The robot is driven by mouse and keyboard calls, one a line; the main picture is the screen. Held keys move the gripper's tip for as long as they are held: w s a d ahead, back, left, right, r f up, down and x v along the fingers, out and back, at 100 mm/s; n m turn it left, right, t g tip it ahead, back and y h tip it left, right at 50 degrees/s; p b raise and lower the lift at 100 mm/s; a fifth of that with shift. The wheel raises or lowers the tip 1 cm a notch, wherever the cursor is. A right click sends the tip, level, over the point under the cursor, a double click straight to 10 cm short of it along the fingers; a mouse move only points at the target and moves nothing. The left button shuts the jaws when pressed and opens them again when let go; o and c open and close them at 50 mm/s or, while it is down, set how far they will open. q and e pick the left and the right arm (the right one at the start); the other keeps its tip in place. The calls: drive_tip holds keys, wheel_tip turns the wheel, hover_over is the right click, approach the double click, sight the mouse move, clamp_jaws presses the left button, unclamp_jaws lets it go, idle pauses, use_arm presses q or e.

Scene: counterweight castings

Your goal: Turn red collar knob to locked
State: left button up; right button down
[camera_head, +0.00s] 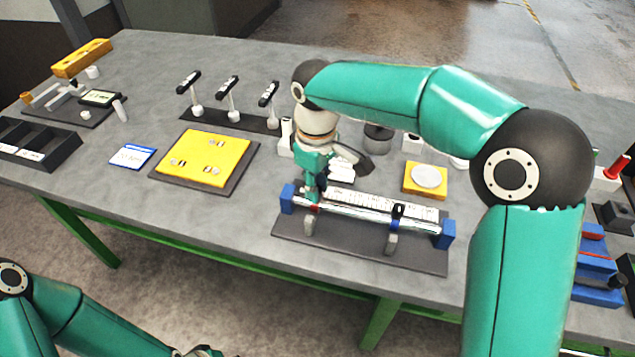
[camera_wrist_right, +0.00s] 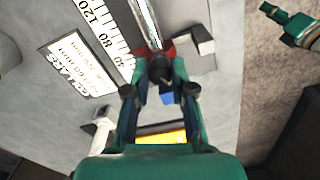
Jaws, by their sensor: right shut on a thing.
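The red collar (camera_wrist_right: 170,49) sits on a shiny rod (camera_wrist_right: 147,22) near its end; a small red part of the collar (camera_head: 314,208) shows in the head view at the rod's left. My right gripper (camera_wrist_right: 160,76) is shut on the dark collar knob (camera_wrist_right: 160,68); its fingers hide much of the collar. In the head view my right gripper (camera_head: 312,198) comes down from above at the left of the rod stand.
The rod runs between blue end blocks (camera_head: 445,235) on a dark base (camera_head: 345,242), beside a white number scale (camera_head: 372,206). A yellow plate (camera_head: 205,157) lies to the left. A yellow block with a pale disc (camera_head: 427,178) stands behind. The table's front edge is close to the base.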

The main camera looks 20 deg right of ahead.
drive_tip(key=m, duration=0.5)
drive_tip(key=shift+m, duration=0.3)
idle(0.4)
drive_tip(key=c, duration=1)
unclamp_jaws()
drive_tip(key=shift+r, duration=0.15)
wheel_tip(320, 180, up, 12)
drive_tip(key=shift+f, duration=0.15)
